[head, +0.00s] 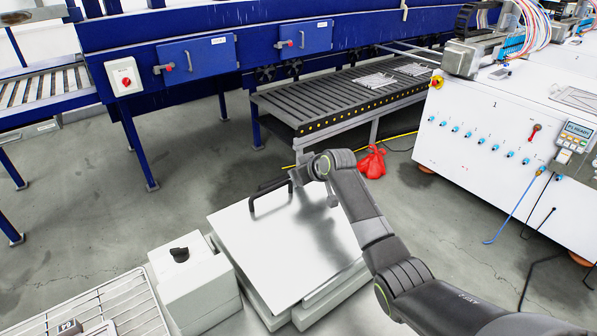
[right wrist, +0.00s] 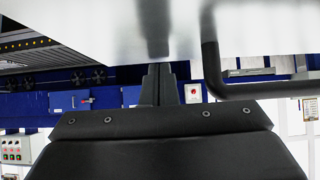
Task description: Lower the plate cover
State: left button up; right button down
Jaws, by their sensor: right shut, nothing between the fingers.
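The plate cover (head: 290,245) is a flat pale grey panel over a white box in the lower middle of the head view. It appears tilted, its far edge lifted off the box. A black bar handle (head: 268,192) stands at its far left edge; it also shows in the right wrist view (right wrist: 211,60). My right gripper (head: 297,180) is just right of the handle, not around it. In the right wrist view its fingers (right wrist: 165,72) are shut and empty, close to the cover's surface (right wrist: 90,20); contact is unclear. My left gripper is not in view.
A white block with a black knob (head: 179,255) stands left of the cover, beside a wire rack (head: 105,312). A white cabinet (head: 480,140) stands right.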

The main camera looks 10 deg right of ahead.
jog(key=shift+s+f, duration=0.15)
jog(key=shift+f, duration=0.2)
